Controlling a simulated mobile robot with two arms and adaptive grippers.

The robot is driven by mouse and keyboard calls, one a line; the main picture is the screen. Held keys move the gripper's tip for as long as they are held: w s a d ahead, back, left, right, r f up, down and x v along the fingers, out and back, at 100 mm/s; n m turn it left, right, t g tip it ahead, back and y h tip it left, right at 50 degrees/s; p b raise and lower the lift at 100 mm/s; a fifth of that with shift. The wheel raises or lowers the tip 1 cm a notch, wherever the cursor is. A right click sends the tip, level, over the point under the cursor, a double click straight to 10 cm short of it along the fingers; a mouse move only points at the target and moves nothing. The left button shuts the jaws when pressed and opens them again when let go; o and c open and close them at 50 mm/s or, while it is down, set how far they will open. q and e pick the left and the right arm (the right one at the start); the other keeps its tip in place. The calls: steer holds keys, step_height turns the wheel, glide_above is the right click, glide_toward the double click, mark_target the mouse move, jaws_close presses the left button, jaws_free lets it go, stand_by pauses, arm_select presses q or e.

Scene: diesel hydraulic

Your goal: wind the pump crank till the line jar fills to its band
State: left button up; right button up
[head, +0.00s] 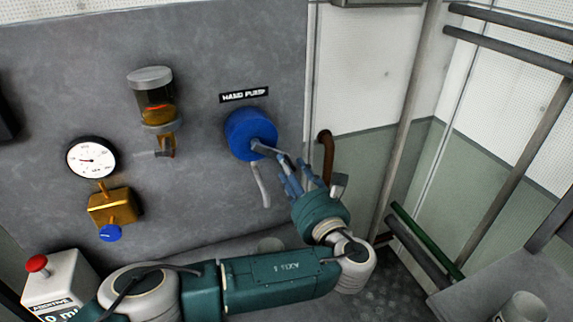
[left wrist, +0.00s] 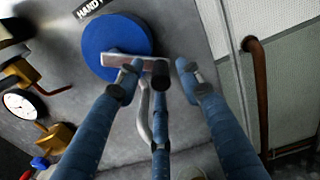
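The hand pump is a blue disc (head: 248,134) on the grey panel, with a metal crank arm reaching right from its hub. In the left wrist view the crank arm (left wrist: 122,61) ends at a dark handle (left wrist: 160,74). My left gripper (head: 286,168) is at the handle end of the crank. In the left wrist view its fingers (left wrist: 158,76) stand on both sides of the handle, with gaps showing, so it looks open. The line jar (head: 155,100) hangs left of the pump. It shows a red-orange band and amber liquid low down. My right gripper is out of view.
A curved grey pipe (head: 261,186) runs down below the pump, close to my gripper. A brown pipe (head: 327,155) stands at right. A gauge (head: 91,158), a brass valve block (head: 113,206) and a red-button box (head: 60,280) are at left.

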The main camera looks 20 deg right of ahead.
arm_select(q)
steer(key=shift+s+r, duration=0.1)
steer(key=shift+s, duration=0.2)
steer(key=shift+c, duration=1)
jaws_close()
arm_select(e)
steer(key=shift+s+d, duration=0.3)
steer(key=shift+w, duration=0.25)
arm_select(q)
steer(key=shift+w+a+m+p, duration=0.1)
steer(key=shift+a+m+p, duration=0.05)
steer(key=shift+m+p, duration=0.15)
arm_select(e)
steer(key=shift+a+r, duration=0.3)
arm_select(q)
steer(key=shift+a+f+m+p, duration=0.4)
steer(key=shift+a+m+p, duration=0.1)
steer(key=shift+m+p, duration=0.5)
steer(key=shift+a+f+m+p, duration=0.4)
steer(key=shift+a+m+p, duration=0.25)
steer(key=shift+m, duration=0.4)
steer(key=shift+a+f+m+p, duration=0.4)
steer(key=shift+m+p, duration=0.6)
steer(key=shift+m, duration=0.05)
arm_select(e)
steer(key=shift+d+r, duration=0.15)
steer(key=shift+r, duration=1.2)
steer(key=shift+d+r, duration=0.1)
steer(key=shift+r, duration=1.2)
